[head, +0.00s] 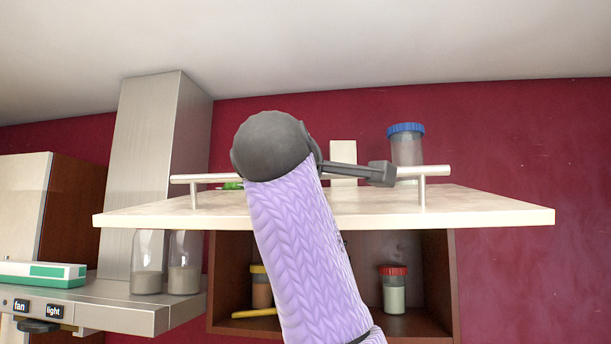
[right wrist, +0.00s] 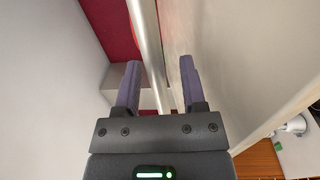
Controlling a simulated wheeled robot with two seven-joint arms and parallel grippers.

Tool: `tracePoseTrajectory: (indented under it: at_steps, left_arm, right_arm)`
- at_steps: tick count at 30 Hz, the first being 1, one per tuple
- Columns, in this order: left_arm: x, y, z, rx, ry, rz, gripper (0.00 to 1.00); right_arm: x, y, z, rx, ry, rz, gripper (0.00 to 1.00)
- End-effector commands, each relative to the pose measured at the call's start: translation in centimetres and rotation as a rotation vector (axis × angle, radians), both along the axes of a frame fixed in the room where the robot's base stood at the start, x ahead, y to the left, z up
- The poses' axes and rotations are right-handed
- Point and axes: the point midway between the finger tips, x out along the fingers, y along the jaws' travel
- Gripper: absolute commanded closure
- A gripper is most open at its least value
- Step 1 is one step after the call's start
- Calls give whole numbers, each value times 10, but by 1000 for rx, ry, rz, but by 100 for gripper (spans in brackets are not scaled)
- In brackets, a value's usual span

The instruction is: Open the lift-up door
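The lift-up door (head: 480,206) is a cream panel raised to about level at the top of the brown wall cabinet (head: 437,280), whose inside shows below it. A pale bar handle (head: 210,178) stands on the door's outer face, now upward. My right arm crosses in front of the door, hiding its middle. In the right wrist view my right gripper (right wrist: 160,75) is open, its two fingers apart on either side of the bar handle (right wrist: 147,45), with the door panel (right wrist: 235,60) beside it. Contact between fingers and bar cannot be told. My left gripper is out of view.
A blue-lidded jar (head: 407,146) shows above the door. A red-lidded jar (head: 394,292) stands inside the cabinet. At left, a range hood (head: 150,160) carries two glass jars (head: 165,265) and a green-white box (head: 45,273).

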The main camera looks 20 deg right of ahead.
Motion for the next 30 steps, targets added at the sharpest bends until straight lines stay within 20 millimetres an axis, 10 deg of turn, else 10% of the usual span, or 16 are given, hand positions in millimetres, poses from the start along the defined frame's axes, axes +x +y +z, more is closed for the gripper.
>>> tracePoseTrajectory:
  at_steps: [8, 19, 30]
  left_arm:
    - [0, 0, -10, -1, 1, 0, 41]
    - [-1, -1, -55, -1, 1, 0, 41]
    - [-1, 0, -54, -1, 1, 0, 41]
  right_arm:
    - [-8, 5, -3, 0, -4, 1, 48]
    - [-78, 48, -9, -1, -2, 0, 48]
    - [-84, 52, -6, 0, 0, 0, 48]
